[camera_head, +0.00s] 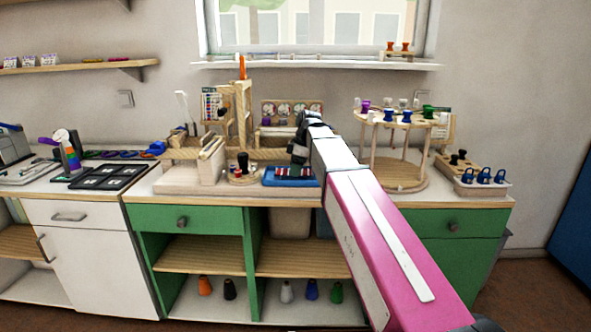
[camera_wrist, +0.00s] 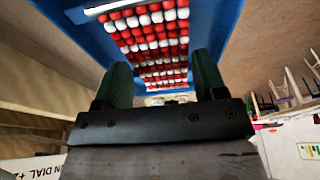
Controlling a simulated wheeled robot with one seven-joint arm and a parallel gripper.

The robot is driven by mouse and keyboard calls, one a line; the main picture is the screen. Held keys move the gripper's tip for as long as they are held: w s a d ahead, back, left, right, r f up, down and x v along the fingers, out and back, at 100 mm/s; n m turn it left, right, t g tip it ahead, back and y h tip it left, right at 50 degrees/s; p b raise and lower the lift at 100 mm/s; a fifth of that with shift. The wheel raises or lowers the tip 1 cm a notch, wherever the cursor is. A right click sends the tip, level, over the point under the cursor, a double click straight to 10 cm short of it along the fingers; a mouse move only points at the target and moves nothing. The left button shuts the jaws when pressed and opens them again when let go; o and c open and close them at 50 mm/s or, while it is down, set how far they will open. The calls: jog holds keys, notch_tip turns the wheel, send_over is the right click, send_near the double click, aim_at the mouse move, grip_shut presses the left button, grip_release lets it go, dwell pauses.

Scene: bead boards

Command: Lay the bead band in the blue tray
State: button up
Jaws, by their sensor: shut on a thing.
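The bead band, rows of red and white beads, shows large in the wrist view (camera_wrist: 150,40) and small in the head view (camera_head: 292,172). The blue tray (camera_head: 290,183) is on the worktop; in the wrist view its blue surface (camera_wrist: 222,25) shows on both sides of the band. My gripper (camera_head: 299,152) is at the tray's right part. Its two dark green fingers (camera_wrist: 161,72) stand either side of the band's near end and are shut on it. I cannot tell whether the band touches the tray floor.
A round wooden stand (camera_head: 400,184) with coloured spools is close on the right. A wooden post frame (camera_head: 240,120) and a small round holder (camera_head: 243,174) stand on the left.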

aim_at(304, 171)
jog(key=shift+f, duration=0.3)
jog(key=shift+f, duration=0.15)
jog(key=o, duration=0.9)
jog(key=v, duration=1.2)
